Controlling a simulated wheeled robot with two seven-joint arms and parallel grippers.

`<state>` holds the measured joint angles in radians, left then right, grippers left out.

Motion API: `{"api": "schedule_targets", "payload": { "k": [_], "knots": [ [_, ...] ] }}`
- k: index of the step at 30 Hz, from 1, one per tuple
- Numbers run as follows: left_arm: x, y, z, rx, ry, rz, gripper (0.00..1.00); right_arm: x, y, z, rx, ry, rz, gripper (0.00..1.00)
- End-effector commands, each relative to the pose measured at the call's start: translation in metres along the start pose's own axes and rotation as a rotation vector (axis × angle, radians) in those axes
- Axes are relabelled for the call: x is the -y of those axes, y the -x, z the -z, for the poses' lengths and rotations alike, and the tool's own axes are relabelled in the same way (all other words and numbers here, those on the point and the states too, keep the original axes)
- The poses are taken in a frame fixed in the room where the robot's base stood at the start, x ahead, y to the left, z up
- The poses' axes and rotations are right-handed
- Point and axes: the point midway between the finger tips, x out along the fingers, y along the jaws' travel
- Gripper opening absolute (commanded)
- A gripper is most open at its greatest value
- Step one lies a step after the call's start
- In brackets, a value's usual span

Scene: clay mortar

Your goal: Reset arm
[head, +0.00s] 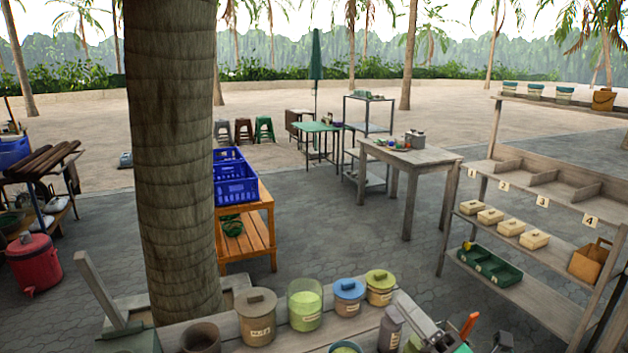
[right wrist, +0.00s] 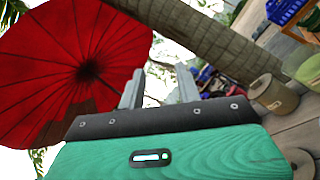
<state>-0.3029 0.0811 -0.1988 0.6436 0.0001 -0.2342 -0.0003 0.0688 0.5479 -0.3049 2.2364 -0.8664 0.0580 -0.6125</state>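My right gripper (head: 424,322) shows at the bottom right of the head view, just above or beside the near wooden table; the exact gap cannot be told. In the right wrist view its two grey fingers (right wrist: 160,88) stand apart with nothing between them, and they point up past a red parasol and a trunk. A clay-coloured mortar-like pot (head: 201,338) stands at the table's near left, partly cut off by the frame.
The near wooden table (head: 285,338) holds several lidded jars, a green-filled glass jar (head: 305,304) and a dark bottle (head: 391,328) close to my right gripper. A thick trunk (head: 172,150) rises at left. Wooden shelves (head: 575,205) stand at right.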

Motion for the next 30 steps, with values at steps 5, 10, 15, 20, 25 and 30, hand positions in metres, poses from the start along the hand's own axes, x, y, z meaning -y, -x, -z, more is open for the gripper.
{"api": "schedule_targets", "payload": {
  "k": [5,10,15,20,25,30],
  "knots": [
    [0.000,0.000,0.001,-0.002,0.000,0.000,0.36,0.046,0.042,-0.017,0.331,-0.415,0.226,0.34],
    [0.000,0.000,0.001,-0.001,0.001,0.000,0.36,0.097,0.107,-0.007,0.641,-0.783,0.472,0.34],
    [0.000,0.000,0.000,0.000,0.001,0.000,0.36,0.133,0.188,0.035,0.950,-1.115,0.748,0.34],
    [-0.001,0.000,-0.001,0.002,0.001,-0.001,0.36,0.141,0.257,0.086,1.200,-1.347,0.997,0.34],
    [-0.001,0.000,-0.002,0.004,0.001,-0.001,0.36,0.130,0.308,0.132,1.389,-1.491,1.206,0.34],
    [-0.001,0.000,-0.002,0.004,0.001,-0.001,0.36,0.111,0.345,0.169,1.537,-1.584,1.386,0.34]
  ]
}}
